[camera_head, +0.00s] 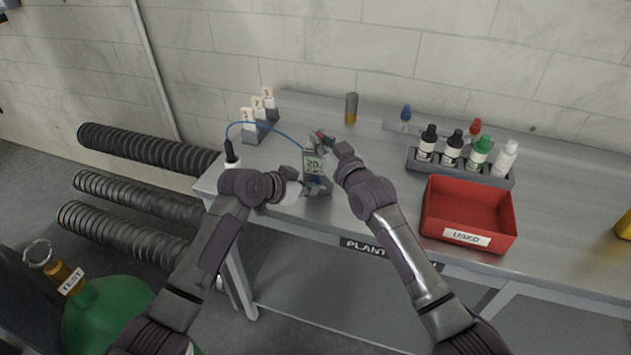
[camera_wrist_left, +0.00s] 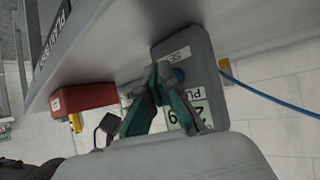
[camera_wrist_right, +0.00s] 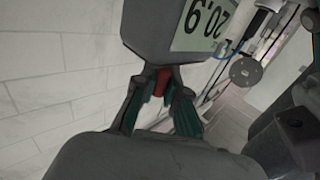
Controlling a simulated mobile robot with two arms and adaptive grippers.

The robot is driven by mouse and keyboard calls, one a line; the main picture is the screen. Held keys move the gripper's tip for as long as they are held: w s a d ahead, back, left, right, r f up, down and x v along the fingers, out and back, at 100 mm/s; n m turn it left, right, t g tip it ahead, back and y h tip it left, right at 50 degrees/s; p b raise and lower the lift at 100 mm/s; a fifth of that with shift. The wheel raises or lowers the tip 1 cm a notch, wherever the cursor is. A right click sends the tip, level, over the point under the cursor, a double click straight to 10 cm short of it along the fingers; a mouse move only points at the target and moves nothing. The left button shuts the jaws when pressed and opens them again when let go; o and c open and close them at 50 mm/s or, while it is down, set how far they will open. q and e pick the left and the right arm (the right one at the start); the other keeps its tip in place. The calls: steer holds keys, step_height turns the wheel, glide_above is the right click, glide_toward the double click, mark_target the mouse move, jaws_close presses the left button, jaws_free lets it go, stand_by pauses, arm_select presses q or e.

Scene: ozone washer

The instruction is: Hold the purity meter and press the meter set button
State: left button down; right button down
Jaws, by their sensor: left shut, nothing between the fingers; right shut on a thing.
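The purity meter (camera_head: 314,165) is a grey box with a lit display, held above the front part of the bench. In the right wrist view its display (camera_wrist_right: 203,22) reads 20.9, upside down. My right gripper (camera_wrist_right: 160,74) is shut on a red part (camera_wrist_right: 161,84) at the meter's top end. My left gripper (camera_head: 308,186) is shut and empty at the meter's lower front. In the left wrist view its fingertips (camera_wrist_left: 158,70) are beside the blue set button (camera_wrist_left: 179,74), under a partly hidden white label; contact cannot be told.
A blue cable (camera_head: 264,124) runs from the meter to a black-tipped probe (camera_head: 231,152) at the bench's left. A red USED bin (camera_head: 428,212) and a rack of bottles (camera_head: 495,176) stand to the right. A green TEST cylinder (camera_head: 100,310) is at lower left.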

arm_select(q)
steer(key=shift+s, duration=0.35)
steer(key=shift+a, duration=0.1)
steer(key=shift+s+a, duration=0.2)
steer(key=shift+s, duration=0.6)
steer(key=shift+s+a, duration=0.25)
steer(key=shift+s, duration=0.6)
steer(key=shift+s+a, duration=0.2)
steer(key=shift+s, duration=0.6)
arm_select(e)
steer(key=c, duration=1.2)
jaws_free()
steer(key=shift+o, duration=0.2)
